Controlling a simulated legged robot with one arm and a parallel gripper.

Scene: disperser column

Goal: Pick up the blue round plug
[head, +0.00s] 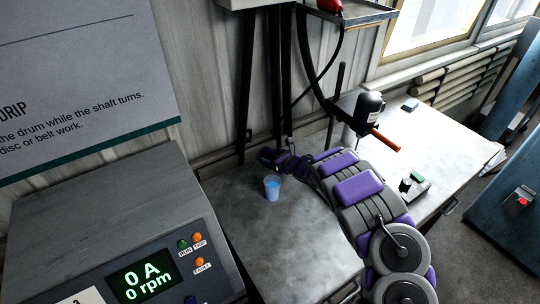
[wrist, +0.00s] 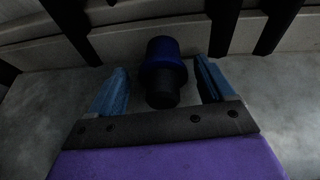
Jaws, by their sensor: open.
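The blue round plug (wrist: 165,55) has a dark blue rounded cap over a narrower black body. In the wrist view it stands between the two blue fingers of my gripper (wrist: 161,68). The fingers are open, with a visible gap on either side of the plug. In the head view my gripper (head: 272,157) is at the far end of my purple and grey arm, near the back of the worktop. There the plug cannot be made out clearly among the dark gripper parts.
A grey control box (head: 120,245) is at the lower left. A black tool with an orange handle (head: 371,112) is to the right.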

